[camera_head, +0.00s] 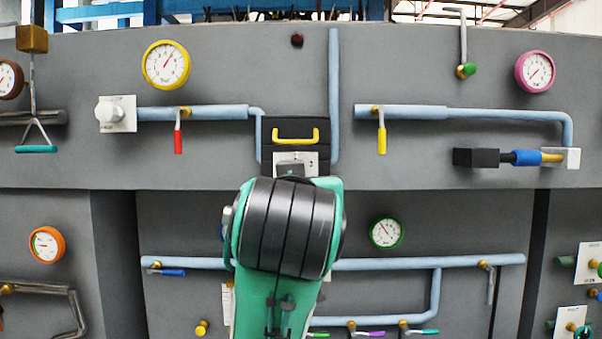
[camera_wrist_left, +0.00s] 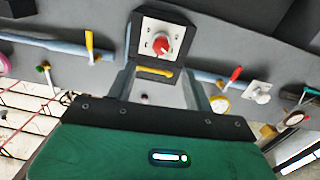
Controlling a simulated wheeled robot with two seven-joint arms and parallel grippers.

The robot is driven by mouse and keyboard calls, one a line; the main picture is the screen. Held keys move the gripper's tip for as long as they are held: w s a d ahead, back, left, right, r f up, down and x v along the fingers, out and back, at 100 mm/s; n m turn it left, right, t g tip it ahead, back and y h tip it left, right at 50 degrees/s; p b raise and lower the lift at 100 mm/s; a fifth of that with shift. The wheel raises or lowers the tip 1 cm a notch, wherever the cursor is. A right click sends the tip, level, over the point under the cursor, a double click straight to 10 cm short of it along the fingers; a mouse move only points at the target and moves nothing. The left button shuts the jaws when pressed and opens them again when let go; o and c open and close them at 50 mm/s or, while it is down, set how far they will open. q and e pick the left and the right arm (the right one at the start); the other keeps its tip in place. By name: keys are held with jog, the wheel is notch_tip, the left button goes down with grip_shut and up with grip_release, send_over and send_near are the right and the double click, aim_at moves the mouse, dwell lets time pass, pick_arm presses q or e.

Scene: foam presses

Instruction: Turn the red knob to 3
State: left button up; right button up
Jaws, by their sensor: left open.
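The red knob (camera_wrist_left: 161,44) sits on a white square plate (camera_wrist_left: 158,38) on a dark box, in the left wrist view. The numbers around it are too small to read. In the head view the plate (camera_head: 312,158) shows just above my left arm, which hides the knob. A yellow handle (camera_head: 295,134) is on the same box; it also shows in the left wrist view (camera_wrist_left: 154,72). My left gripper (camera_wrist_left: 160,78) is open and empty. Its fingers point at the panel, apart from the knob as far as I can tell. My right gripper is not in view.
The grey panel (camera_head: 420,75) carries pale blue pipes (camera_head: 200,112), a red lever (camera_head: 178,141), a yellow lever (camera_head: 382,140) and a white knob (camera_head: 108,112). A yellow-rimmed gauge (camera_head: 166,64) and a green-rimmed gauge (camera_head: 386,232) are mounted there too.

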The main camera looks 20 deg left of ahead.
pick_arm(q)
jog(key=p+x, duration=0.3)
jog(key=x, duration=0.3)
jog(key=p+x, duration=0.4)
jog(key=x, duration=0.3)
jog(key=shift+w+a+r, duration=0.15)
jog(key=shift+w+a, duration=0.1)
jog(key=shift+a, duration=0.05)
jog(key=c, duration=1)
jog(key=shift+o, duration=0.2)
